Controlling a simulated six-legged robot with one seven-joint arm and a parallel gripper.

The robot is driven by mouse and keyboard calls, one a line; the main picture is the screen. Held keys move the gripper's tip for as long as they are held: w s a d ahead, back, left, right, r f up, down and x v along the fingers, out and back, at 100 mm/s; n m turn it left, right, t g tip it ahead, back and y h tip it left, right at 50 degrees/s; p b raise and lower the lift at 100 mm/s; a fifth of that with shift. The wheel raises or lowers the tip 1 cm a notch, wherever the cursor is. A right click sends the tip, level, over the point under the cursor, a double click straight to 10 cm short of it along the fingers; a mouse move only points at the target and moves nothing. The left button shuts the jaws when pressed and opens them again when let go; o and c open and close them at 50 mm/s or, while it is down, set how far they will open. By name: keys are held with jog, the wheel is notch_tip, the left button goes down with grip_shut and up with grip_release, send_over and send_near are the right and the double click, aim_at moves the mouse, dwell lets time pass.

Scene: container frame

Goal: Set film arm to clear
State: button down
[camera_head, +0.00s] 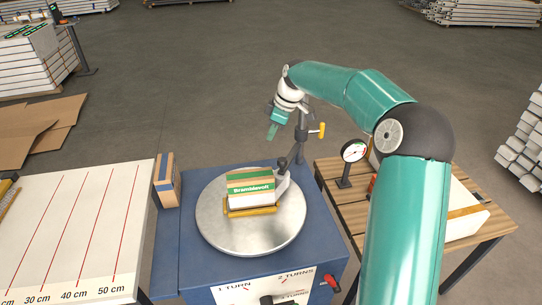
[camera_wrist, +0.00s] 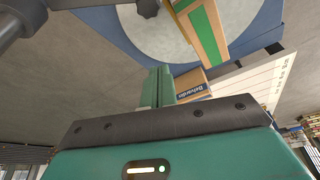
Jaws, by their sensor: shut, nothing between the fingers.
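The film arm (camera_head: 299,150) is a dark grey post and link behind the turntable, with a yellow handle (camera_head: 321,130) on its right. Its lower end reaches in beside the carton stack, near a pale part that may be the film roll (camera_head: 281,185). In the wrist view a dark bar of it seems to show at the upper left (camera_wrist: 72,3). My gripper (camera_head: 271,133) is shut and empty, pointing down, in the air left of the post and apart from the handle. Its closed fingers show in the wrist view (camera_wrist: 158,86). The handle is not clear there.
A carton stack (camera_head: 250,187) sits on the round grey turntable (camera_head: 215,222) of a blue machine. A gauge (camera_head: 353,151) stands on the slatted table at right. A marked white table (camera_head: 85,225) is left.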

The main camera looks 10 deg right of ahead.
send_over(275, 172)
jog(key=f, duration=0.9)
jog(key=shift+a+f, duration=0.2)
jog(key=shift+d, duration=0.15)
jog(key=shift+s+d, duration=0.1)
jog(key=shift+s, duration=0.05)
